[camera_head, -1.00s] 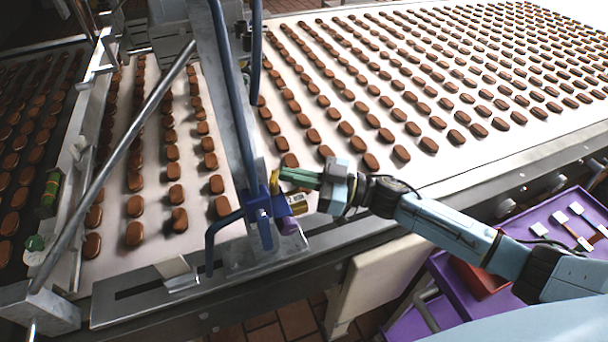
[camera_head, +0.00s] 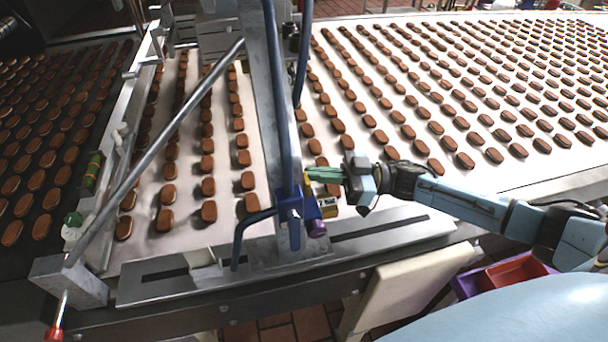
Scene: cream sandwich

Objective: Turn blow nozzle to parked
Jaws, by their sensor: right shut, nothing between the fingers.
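A blue bracket (camera_head: 291,207) sits at the foot of a slanted metal post beside the belt's front edge. A small yellow lever (camera_head: 307,183) stands up above the bracket. A curved blue pipe (camera_head: 243,228) leaves the bracket to the left; I cannot tell which part is the blow nozzle's outlet. My right gripper (camera_head: 309,175) is shut and empty, its green fingertips close beside the yellow lever. I cannot tell whether they touch. My left gripper is out of view.
Rows of brown biscuits lie on the white belt (camera_head: 455,180) behind the bracket. A slotted metal plate (camera_head: 400,226) runs along the front edge. A diagonal metal rod (camera_head: 160,144) crosses at left. A red tray (camera_head: 515,272) in a purple bin is at lower right.

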